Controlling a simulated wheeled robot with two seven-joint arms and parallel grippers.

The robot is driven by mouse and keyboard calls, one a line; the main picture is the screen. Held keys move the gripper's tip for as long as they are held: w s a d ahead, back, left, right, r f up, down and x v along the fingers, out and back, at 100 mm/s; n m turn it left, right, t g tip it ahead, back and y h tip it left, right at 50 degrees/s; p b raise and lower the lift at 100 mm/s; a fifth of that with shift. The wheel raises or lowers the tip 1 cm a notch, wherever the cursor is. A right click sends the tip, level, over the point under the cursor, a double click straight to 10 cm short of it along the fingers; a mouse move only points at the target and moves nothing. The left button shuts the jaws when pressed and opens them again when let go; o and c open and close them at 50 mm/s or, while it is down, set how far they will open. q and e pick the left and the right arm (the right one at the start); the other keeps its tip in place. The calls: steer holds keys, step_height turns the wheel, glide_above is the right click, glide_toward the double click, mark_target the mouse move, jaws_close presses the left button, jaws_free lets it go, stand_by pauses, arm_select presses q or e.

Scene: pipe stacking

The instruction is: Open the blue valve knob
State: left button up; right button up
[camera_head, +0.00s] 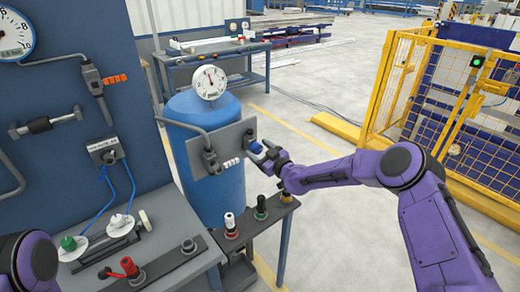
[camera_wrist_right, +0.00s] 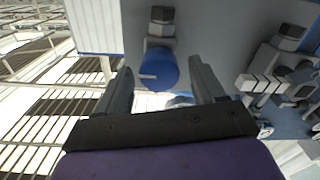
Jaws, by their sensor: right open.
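The blue valve knob (camera_head: 256,147) sits on the grey plate (camera_head: 237,135) in front of the blue tank (camera_head: 215,190). My right gripper (camera_head: 265,152) is at the knob, reaching in from the right. In the right wrist view the round blue knob (camera_wrist_right: 158,71), with a small white mark, shows between the fingertips of the open gripper (camera_wrist_right: 159,68). A gap shows on both sides of the knob. How deep it sits between the fingers is hard to tell. My left gripper is out of view; only part of its arm shows at the lower left.
A round gauge (camera_head: 209,82) tops the tank. A grey pipe and white fitting (camera_head: 230,162) are left of the gripper. Below stands a narrow bench (camera_head: 285,206) with several bottle-like parts. A blue panel (camera_head: 60,110) stands left. A yellow cage (camera_head: 450,105) is at right, with open floor between.

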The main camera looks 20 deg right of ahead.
steer(key=c, duration=1.1)
steer(key=shift+o, duration=0.2)
steer(key=shift+f+n+b, duration=0.2)
steer(key=shift+n+b, duration=0.6)
steer(key=shift+b, duration=0.25)
steer(key=n+b, duration=0.5)
steer(key=b, duration=0.1)
steer(key=n+b, duration=0.4)
steer(key=b, duration=0.3)
steer(key=n+b, duration=0.5)
steer(key=b, duration=0.1)
steer(key=shift+a+f+n, duration=0.15)
steer(key=shift+f+n, duration=0.15)
steer(key=shift+r+n+b, duration=0.2)
steer(key=shift+n+b, duration=0.8)
steer(key=shift+b, duration=0.35)
